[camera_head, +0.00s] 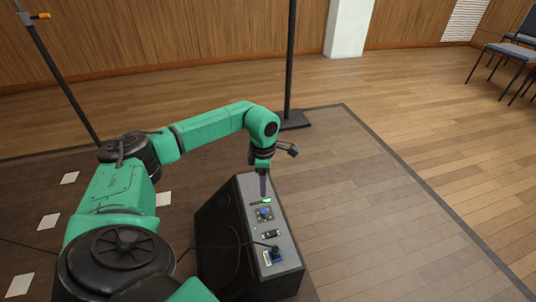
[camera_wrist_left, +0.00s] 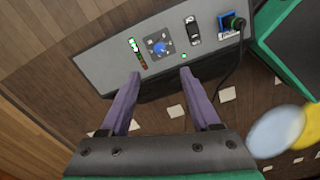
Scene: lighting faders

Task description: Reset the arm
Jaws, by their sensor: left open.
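My left gripper (camera_head: 264,194) points down above the far end of a black box with a grey top panel (camera_head: 246,190). In the left wrist view its two purple fingers (camera_wrist_left: 161,73) are apart, with nothing between them. The panel (camera_wrist_left: 100,62) carries a strip of green and red lights (camera_wrist_left: 137,52), a blue knob (camera_wrist_left: 160,47), a dark switch (camera_wrist_left: 193,30) and a blue socket (camera_wrist_left: 232,21) with a black cable. Whether the fingertips touch the panel I cannot tell. My right gripper is not in view.
A black stand pole (camera_head: 290,60) rises from a flat base behind the box. Another pole (camera_head: 65,85) leans at the left. White squares (camera_head: 48,222) lie on the dark floor. Blue chairs (camera_head: 510,50) stand far right. The floor right of the box is clear.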

